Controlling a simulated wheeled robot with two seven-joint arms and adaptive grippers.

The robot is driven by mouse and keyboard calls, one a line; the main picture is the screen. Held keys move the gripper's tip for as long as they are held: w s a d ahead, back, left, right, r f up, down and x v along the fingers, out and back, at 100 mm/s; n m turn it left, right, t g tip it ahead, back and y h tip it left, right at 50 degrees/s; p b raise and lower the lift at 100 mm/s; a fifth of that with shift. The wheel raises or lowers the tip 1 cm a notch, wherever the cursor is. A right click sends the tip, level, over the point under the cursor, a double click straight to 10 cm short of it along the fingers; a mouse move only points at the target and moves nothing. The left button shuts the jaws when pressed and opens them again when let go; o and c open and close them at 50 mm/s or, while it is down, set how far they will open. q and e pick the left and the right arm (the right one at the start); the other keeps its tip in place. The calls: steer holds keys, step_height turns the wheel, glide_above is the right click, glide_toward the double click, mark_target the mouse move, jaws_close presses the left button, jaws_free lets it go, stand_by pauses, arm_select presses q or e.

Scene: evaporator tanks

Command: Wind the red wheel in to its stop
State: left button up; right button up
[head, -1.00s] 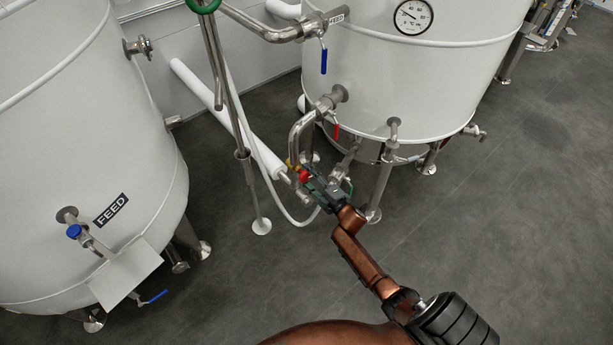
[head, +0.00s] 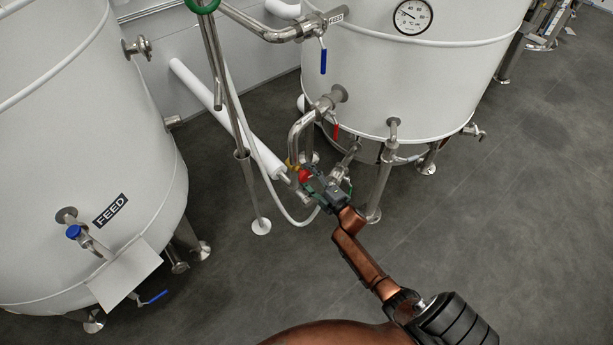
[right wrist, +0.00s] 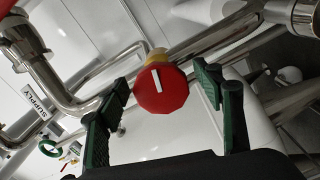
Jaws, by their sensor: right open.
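The red wheel (right wrist: 161,88) is a small round knob with a white line on its face, on a yellow collar (right wrist: 156,55). It shows in the middle of the right wrist view, between the two fingers of my right gripper (right wrist: 165,92). The fingers stand open, with a gap on either side of the wheel. In the head view the red wheel (head: 304,175) is a small red spot by the pipework, just beyond my right gripper (head: 312,184), which partly hides it. My left gripper is not in view.
A steel pipe (head: 298,140) bends down from the right tank (head: 400,80) close to the wheel. A steel post (head: 245,185) and white hose (head: 290,218) stand to the left. The left feed tank (head: 80,150) is farther left. Open floor (head: 500,220) lies at right.

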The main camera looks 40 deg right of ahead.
steer(key=s, duration=1.1)
steer(key=shift+s+d, duration=0.35)
steer(key=shift+d, duration=0.1)
